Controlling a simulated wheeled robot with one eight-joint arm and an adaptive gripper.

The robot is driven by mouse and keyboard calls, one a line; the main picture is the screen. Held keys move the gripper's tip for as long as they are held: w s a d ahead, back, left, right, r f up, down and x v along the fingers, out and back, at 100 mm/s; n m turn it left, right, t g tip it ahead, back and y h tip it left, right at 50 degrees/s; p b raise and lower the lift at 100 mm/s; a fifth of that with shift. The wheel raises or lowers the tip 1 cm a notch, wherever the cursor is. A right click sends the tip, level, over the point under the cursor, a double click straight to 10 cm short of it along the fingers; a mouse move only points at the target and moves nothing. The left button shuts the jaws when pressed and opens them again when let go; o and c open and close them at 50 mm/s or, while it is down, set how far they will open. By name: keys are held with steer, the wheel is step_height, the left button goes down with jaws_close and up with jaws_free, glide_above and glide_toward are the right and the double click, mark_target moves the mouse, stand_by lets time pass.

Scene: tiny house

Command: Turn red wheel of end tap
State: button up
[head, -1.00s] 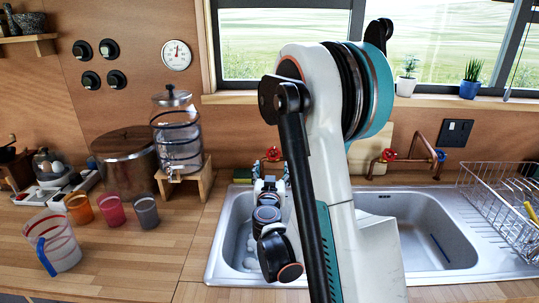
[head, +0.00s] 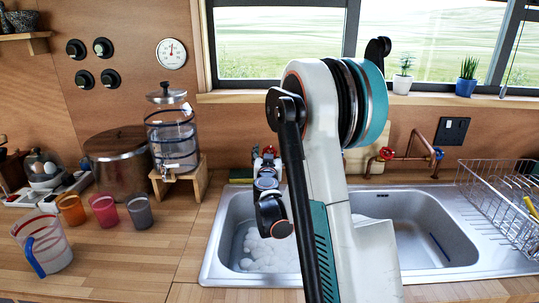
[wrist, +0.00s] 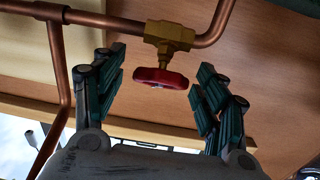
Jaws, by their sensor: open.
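A red wheel (wrist: 160,78) on a brass valve (wrist: 168,40) hangs from a copper pipe in the wrist view. My gripper (wrist: 162,82) is open, with one finger to each side of the wheel and visible gaps between. In the head view my gripper (head: 266,163) is at the back of the left sink basin, at a red wheel (head: 271,151) that it partly hides. A second red wheel (head: 386,153) sits to the right on a copper pipe, near a blue wheel (head: 439,154).
The steel sink (head: 470,262) holds white foam in its left basin. A wire dish rack (head: 495,195) stands at right. A glass dispenser (head: 172,135) on a wooden stand, a pot (head: 122,160) and cups are on the counter at left. Copper pipes run close to my fingers.

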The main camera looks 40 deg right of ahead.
steer(key=c, duration=1.1)
steer(key=shift+m, duration=0.4)
steer(key=m+g+h, duration=0.2)
steer(key=m+g, duration=0.1)
steer(key=m, duration=0.1)
steer(key=shift+a+p, duration=0.15)
steer(key=shift+p, duration=0.2)
steer(key=m+g+h+p, duration=0.1)
steer(key=m+g, duration=0.1)
steer(key=m, duration=0.1)
steer(key=m+g+h, duration=0.1)
steer(key=m+g, duration=0.1)
steer(key=g, duration=0.1)
steer(key=shift+w+r+m+p, duration=0.1)
steer(key=shift+m+p, duration=0.3)
steer(key=m+g+p, duration=0.2)
steer(key=m+g, duration=0.2)
steer(key=m, duration=0.1)
steer(key=shift+g+y, duration=0.3)
steer(key=shift+g, duration=0.1)
steer(key=shift+m+g+y+p, duration=0.8)
steer(key=shift+m+g+p, duration=0.5)
steer(key=shift+m, duration=0.6)
